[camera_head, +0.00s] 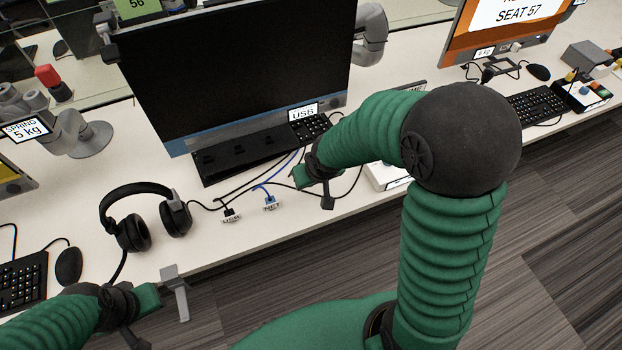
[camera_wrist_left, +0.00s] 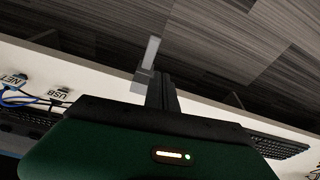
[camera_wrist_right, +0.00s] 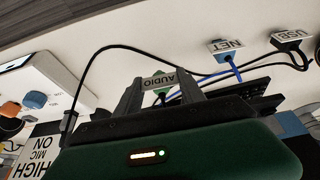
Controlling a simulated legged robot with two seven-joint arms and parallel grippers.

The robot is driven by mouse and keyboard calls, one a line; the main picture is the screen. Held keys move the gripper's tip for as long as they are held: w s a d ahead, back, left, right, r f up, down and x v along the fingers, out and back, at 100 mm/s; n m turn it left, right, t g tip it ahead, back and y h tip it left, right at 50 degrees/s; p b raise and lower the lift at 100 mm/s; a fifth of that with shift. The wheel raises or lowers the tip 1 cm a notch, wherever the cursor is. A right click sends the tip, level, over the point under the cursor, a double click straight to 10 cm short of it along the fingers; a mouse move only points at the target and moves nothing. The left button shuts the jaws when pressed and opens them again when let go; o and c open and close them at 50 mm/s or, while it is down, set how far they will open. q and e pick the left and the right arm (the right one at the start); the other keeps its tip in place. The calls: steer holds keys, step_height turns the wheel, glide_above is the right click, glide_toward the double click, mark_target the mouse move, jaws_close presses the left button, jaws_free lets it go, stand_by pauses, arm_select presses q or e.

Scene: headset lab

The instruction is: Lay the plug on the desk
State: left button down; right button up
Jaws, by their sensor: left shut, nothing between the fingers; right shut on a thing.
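My right gripper (camera_head: 294,173) is above the desk (camera_head: 238,246) in front of the monitor. In the right wrist view it (camera_wrist_right: 158,90) is shut on a green plug with an AUDIO tag (camera_wrist_right: 158,81). I cannot tell whether the plug touches the desk; it is mostly hidden by the gripper in the head view. My left gripper (camera_head: 175,290) is shut and empty just off the desk's front edge; it also shows in the left wrist view (camera_wrist_left: 150,70).
Tagged plugs USB (camera_head: 231,216) and NET (camera_head: 270,203) lie on the desk, cables behind them. Headphones (camera_head: 143,217) lie to their left. A white box (camera_head: 385,178) stands right, partly behind my right arm. The monitor (camera_head: 240,70) and keyboard (camera_head: 313,128) are behind.

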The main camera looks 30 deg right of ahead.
steer(key=shift+f+b, duration=1.65)
steer(key=shift+f, duration=0.55)
steer(key=o, duration=1.4)
steer(key=shift+r, duration=0.1)
steer(key=p+v, duration=0.4)
steer(key=v, duration=0.3)
steer(key=w+p+v, duration=0.1)
steer(key=p+v, duration=0.3)
steer(key=v, duration=0.3)
steer(key=w+p+v, duration=0.1)
steer(key=p+v, duration=0.3)
steer(key=v, duration=0.4)
steer(key=shift+d+r, duration=0.15)
steer(key=shift+r, duration=0.35)
